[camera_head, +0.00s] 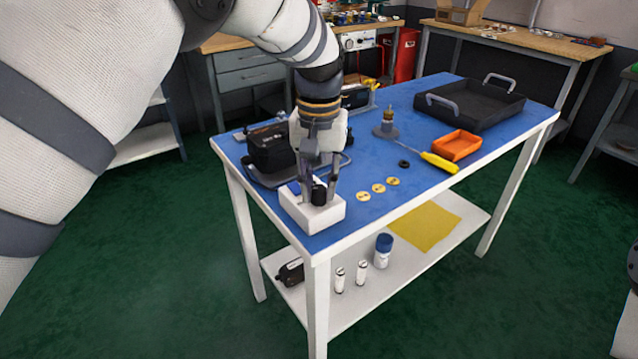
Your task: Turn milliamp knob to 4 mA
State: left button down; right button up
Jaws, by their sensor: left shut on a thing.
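A small white box (327,217) stands at the near left corner of the blue-topped table (400,188). A black knob (319,194) sits on its top, and a small blue patch shows beside it. My left gripper (319,188) reaches down from above and is shut on the black knob. The fingers stand on either side of the knob and hide part of it. Scale markings are too small to read, so I cannot tell the knob's setting.
Black device (270,150) stands behind the box. A brass fitting (386,126) stands farther back.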

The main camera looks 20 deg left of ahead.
aim_at(319, 188)
dwell(0.5)
pick_arm(q)
jog(key=c, duration=1.3)
grip_release()
jog(key=shift+c, duration=0.2)
notch_tip(319, 188, up, 12)
